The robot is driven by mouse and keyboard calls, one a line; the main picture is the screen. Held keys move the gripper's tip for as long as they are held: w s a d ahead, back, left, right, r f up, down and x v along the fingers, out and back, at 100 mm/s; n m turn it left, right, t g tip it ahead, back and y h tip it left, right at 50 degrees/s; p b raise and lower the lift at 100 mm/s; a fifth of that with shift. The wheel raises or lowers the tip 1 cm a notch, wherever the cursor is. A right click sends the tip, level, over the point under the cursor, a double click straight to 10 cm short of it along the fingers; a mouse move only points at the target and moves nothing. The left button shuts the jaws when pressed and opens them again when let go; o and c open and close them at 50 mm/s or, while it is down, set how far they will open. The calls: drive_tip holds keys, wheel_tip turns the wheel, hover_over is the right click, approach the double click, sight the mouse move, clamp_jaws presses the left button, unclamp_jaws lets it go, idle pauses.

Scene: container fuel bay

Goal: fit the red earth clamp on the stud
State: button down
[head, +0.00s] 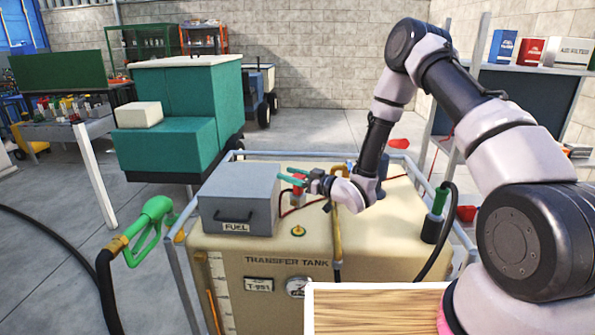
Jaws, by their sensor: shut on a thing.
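My gripper (309,182) is above the top of the beige transfer tank (365,240), just right of the grey FUEL box. It is shut on the red earth clamp (298,188), of which only a small red part shows beside teal-green pieces at the gripper's end. A thin dark red cable hangs below the clamp over the tank top.
The grey FUEL box (238,198) stands close left of my gripper. A yellow upright pipe (337,240) is close right. A green fuel nozzle (152,222) with a black hose is at the tank's left. A green-capped holder (436,215) stands at right. Metal rails edge the tank.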

wheel_tip(320, 180, down, 7)
drive_tip(key=shift+r, duration=0.15)
idle(0.4)
drive_tip(key=shift+f, duration=0.4)
idle(1.2)
drive_tip(key=shift+d+f, duration=0.1)
drive_tip(key=shift+f, duration=0.45)
drive_tip(key=shift+f, duration=0.7)
idle(0.8)
drive_tip(key=shift+c, duration=1)
unclamp_jaws()
wheel_tip(320, 180, up, 10)
